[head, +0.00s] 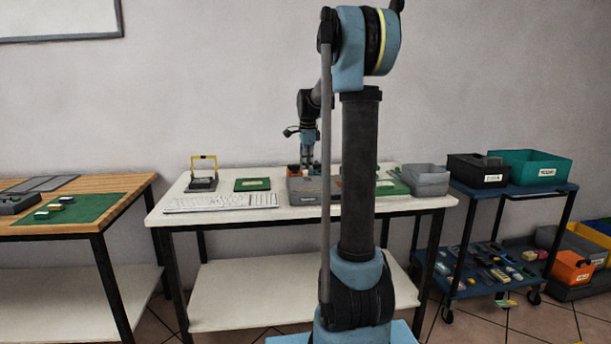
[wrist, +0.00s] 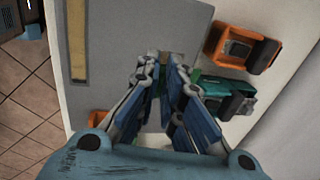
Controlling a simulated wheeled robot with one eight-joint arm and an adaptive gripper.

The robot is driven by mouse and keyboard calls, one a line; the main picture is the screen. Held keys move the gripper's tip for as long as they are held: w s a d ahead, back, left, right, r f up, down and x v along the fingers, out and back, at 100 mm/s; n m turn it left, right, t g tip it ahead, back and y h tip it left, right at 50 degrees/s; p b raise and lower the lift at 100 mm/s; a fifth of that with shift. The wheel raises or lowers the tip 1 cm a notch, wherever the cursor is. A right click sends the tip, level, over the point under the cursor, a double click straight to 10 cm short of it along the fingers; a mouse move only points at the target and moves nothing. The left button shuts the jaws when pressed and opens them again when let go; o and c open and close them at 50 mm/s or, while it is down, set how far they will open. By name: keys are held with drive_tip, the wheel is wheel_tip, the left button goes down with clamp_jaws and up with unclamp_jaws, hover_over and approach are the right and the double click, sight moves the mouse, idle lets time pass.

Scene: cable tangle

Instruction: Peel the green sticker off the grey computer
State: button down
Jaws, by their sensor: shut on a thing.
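The grey computer (head: 304,198) sits near the middle of the white table in the head view. In the wrist view its flat grey top (wrist: 115,35) fills the upper middle. My gripper (wrist: 163,62) is over the computer near its right edge, with its blue fingers drawn together. In the head view my gripper (head: 307,168) points down at the computer.
A yellow strip (wrist: 77,40) lies on the computer's top. Orange (wrist: 240,48) and teal (wrist: 225,100) parts stand along its right side. A white keyboard (head: 220,202) lies to the left and a grey bin (head: 427,180) stands at the table's right end.

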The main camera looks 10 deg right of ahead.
wheel_tip(320, 180, up, 5)
drive_tip(key=shift+r, duration=0.1)
drive_tip(key=shift+w+r, duration=0.35)
drive_tip(key=shift+r, duration=0.3)
drive_tip(key=shift+w+r, duration=0.3)
drive_tip(key=shift+r, duration=0.35)
drive_tip(key=shift+w+r, duration=0.35)
drive_tip(key=shift+r, duration=0.3)
